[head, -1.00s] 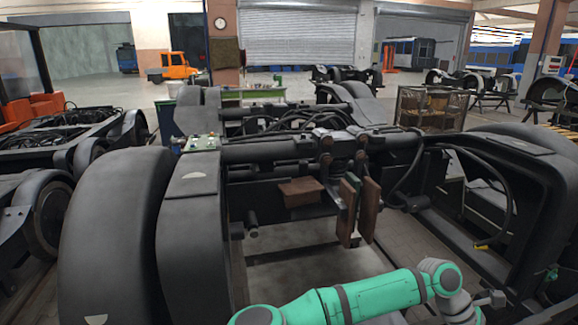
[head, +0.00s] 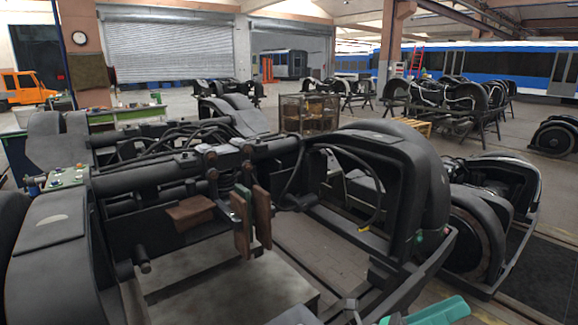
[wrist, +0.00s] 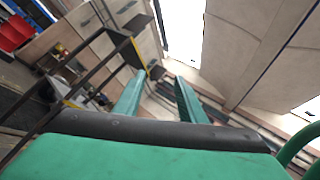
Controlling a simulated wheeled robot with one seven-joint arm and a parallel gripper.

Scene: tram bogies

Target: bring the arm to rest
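My gripper (wrist: 160,78) shows in the wrist view with its two teal fingers apart and nothing between them. It points up toward a pale ceiling and wall, clear of any object. In the head view, only part of my green arm (head: 440,312) shows at the bottom edge, in front of the near bogie (head: 190,170). I cannot make out the gripper's fingers in the head view.
The large black bogie fills the near left and middle, with brown blocks (head: 242,225) hanging from it. Another bogie (head: 480,225) stands at right. A wire crate (head: 308,114) stands behind.

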